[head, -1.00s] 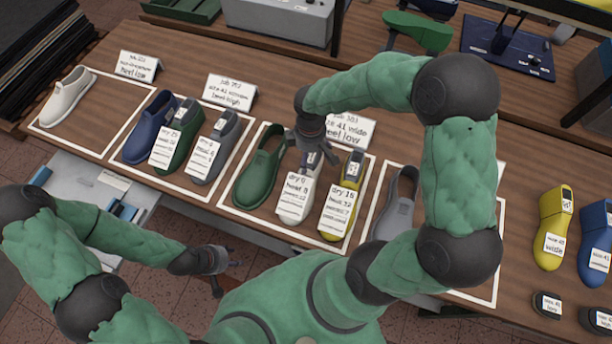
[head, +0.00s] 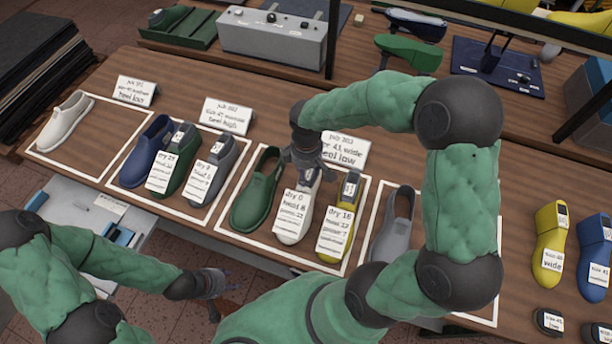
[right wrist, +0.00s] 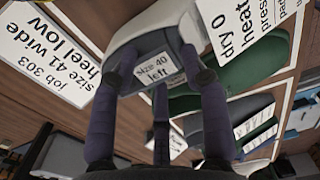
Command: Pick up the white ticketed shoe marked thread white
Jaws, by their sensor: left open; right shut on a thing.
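The white shoe last (head: 293,236) stands in the middle white-outlined box, between a green shoe (head: 257,200) and a yellow last (head: 333,254). A white ticket (head: 289,213) reading "dry 0" hangs over its front. My right gripper (head: 311,168) is shut on the white last from above, at its heel end. In the right wrist view the fingers (right wrist: 158,85) straddle the white last (right wrist: 152,25), with a "size 40 left" label between them. I cannot tell whether it is clear of the table. My left gripper (head: 214,284) is open and empty, low at the front.
The yellow last stands close on the right. A "job 303" card (head: 345,150) stands behind. Grey (head: 396,225), blue (head: 143,150) and white (head: 66,120) shoes occupy other boxes. A grey control box (head: 275,40) is at the back.

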